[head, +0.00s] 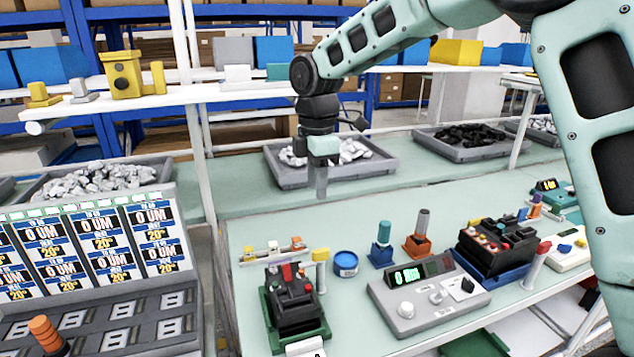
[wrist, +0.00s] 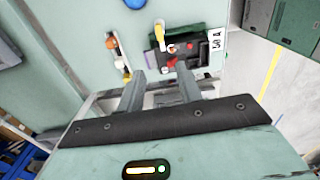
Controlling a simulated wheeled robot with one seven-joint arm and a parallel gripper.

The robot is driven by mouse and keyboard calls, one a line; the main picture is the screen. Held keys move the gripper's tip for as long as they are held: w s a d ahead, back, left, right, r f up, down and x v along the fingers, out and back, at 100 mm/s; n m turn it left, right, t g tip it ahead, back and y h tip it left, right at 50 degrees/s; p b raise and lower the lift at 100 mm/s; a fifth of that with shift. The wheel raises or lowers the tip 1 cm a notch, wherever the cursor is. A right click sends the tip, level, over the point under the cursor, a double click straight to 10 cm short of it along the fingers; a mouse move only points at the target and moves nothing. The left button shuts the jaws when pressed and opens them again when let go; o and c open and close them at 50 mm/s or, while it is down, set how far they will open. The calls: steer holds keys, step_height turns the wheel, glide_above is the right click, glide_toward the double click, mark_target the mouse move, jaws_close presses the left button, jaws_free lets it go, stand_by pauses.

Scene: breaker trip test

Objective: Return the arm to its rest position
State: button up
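My gripper (head: 318,180) hangs below my bent arm in the head view, above the back part of the pale green bench and near a grey bin. In the wrist view my gripper (wrist: 158,82) has its two fingers apart with nothing between them. The black breaker (head: 293,302) sits in a green holder at the front of the bench, with red parts on top. It also shows beyond the fingers in the wrist view (wrist: 168,58), beside a "50 A" label (wrist: 216,40). My gripper is clear of it.
A grey test unit (head: 428,300) with a lit green display stands right of the breaker. A blue tin (head: 345,264), colored tools and a second black device (head: 497,247) stand nearby. Grey bins (head: 290,178) line the back. A rack of display panels (head: 100,250) is at left.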

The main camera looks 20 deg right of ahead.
stand_by(0.4)
steer(key=s+a+m, duration=0.2)
steer(key=s+a, duration=0.2)
steer(key=s, duration=0.4)
steer(key=s+a+m, duration=0.2)
steer(key=s+a, duration=0.2)
steer(key=s, duration=0.4)
steer(key=s+d+f+m, duration=0.1)
steer(key=s+f+m, duration=0.1)
steer(key=s, duration=0.6)
steer(key=s+d+f+m, duration=0.1)
steer(key=s+m, duration=0.3)
steer(key=s, duration=0.5)
steer(key=shift+s+d+f+y, duration=0.25)
steer(key=shift+s+f+y, duration=0.05)
steer(key=shift+f, duration=0.6)
